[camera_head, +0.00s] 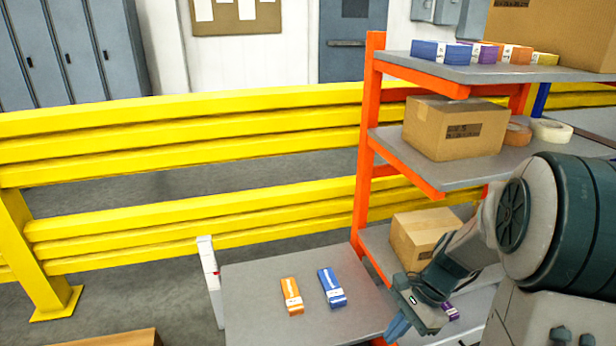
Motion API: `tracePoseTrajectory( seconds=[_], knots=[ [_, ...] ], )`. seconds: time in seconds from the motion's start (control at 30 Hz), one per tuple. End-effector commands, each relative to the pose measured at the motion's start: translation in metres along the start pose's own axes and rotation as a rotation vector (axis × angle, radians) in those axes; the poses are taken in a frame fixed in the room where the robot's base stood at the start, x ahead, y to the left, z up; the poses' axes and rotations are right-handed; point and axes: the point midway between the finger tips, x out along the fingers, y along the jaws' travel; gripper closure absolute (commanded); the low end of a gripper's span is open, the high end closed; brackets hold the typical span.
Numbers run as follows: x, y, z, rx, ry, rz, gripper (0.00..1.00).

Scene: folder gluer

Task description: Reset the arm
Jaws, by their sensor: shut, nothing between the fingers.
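My arm comes in from the right edge, bent, with its forearm pointing down and left. My gripper (396,328) is at the lower right, beside the right front edge of the grey table (250,275), pointing downward. Its fingers are together with nothing between them. An orange box (291,296) and a blue box (331,288) lie side by side on the table, to the left of the gripper and apart from it. A small purple box (451,311) shows partly behind the gripper.
An orange-framed shelf (366,150) stands close behind my arm, holding cardboard boxes (455,127), tape rolls (551,130) and several small coloured boxes (441,52). A yellow guard rail (180,140) runs across behind. A white upright object (209,270) stands at the table's left edge.

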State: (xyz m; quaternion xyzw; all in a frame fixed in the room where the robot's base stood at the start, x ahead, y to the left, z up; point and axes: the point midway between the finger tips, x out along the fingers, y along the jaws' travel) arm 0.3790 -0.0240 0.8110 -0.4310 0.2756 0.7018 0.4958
Motion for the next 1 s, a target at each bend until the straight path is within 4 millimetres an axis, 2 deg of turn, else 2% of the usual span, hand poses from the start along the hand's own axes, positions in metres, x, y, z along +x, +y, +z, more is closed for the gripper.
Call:
tracePoseTrajectory(
  seconds=[0.03, 0.2, 0.4, 0.6, 0.8, 1.0],
  knots=[
    [-0.021, 0.003, 0.019, -0.091, 0.051, 0.009, 1.0],
    [-0.061, 0.017, 0.059, -0.385, 0.206, 0.049, 1.0],
    [-0.107, 0.035, 0.102, -0.729, 0.383, 0.101, 1.0],
    [-0.144, 0.051, 0.134, -1.023, 0.537, 0.15, 1.0],
    [-0.16, 0.06, 0.147, -1.176, 0.618, 0.18, 1.0],
    [-0.161, 0.061, 0.148, -1.198, 0.629, 0.186, 1.0]
  ],
)
